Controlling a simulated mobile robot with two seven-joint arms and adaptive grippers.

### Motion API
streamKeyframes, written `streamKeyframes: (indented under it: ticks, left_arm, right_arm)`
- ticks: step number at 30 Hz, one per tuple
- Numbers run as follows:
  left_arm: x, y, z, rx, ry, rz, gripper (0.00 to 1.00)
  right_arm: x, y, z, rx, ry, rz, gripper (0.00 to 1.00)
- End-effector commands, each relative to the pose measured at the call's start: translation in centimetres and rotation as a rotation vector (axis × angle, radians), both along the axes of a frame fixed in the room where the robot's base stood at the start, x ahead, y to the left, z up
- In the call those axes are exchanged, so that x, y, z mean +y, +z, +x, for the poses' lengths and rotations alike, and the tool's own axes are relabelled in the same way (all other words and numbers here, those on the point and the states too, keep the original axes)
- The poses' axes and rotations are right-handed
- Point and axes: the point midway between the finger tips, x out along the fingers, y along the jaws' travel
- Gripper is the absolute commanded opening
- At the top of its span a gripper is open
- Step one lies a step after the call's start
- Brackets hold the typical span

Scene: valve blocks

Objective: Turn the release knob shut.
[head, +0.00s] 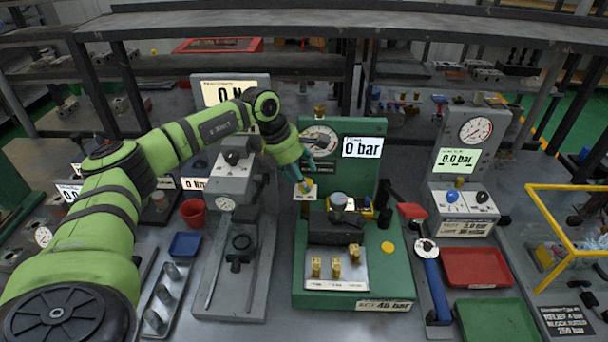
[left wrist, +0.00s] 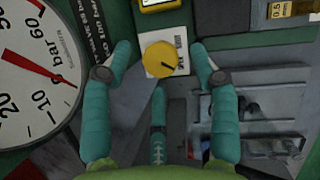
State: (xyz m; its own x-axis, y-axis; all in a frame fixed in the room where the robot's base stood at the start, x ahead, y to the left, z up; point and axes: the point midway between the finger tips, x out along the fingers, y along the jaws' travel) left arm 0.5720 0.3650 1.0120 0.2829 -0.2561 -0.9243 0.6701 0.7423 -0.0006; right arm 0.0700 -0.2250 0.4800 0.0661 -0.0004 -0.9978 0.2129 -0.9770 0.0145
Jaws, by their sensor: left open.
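The release knob is taken to be the round yellow knob (head: 305,186) on a pale plate on the green test stand (head: 345,141). In the left wrist view the yellow knob (left wrist: 160,58) has a short dark mark pointing to the lower right. My left gripper (head: 301,177), with teal fingers, is just above the knob in the head view. In the left wrist view its open fingers stand on either side of the knob, apart from it, with a third finger below. Whether any finger touches it is not clear. My right gripper is out of view.
A pressure gauge (head: 319,141) and a display reading 0 bar (head: 363,147) are on the stand. A grey block (head: 335,229) and several brass fittings sit in front. A grey press (head: 240,185) stands close left, a blue-handled wrench (head: 433,280) and red tray (head: 479,267) right.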

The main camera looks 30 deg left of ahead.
Motion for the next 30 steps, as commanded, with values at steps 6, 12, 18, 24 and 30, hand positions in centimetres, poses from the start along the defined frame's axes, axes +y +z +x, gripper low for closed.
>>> streamKeyframes:
  ticks: [6, 12, 18, 24, 30]
  left_arm:
    - [-0.4, -1.4, 0.4, 0.0, 0.001, 0.0, 0.6]
    - [-0.4, -1.5, 0.5, -0.001, 0.0, 0.0, 0.6]
    - [-0.5, -1.5, 0.5, -0.001, 0.0, -0.001, 0.06]
    - [-0.6, -1.5, 0.5, -0.003, 0.001, -0.003, 0.06]
    - [-0.7, -1.4, 0.5, -0.004, 0.04, -0.006, 0.06]
  right_arm:
    - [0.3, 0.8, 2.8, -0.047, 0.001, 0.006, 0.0]
    - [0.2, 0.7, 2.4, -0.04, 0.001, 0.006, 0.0]
    - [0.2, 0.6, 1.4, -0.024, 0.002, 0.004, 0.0]
    - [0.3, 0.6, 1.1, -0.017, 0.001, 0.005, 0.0]
    - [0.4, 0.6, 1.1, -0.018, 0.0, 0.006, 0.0]
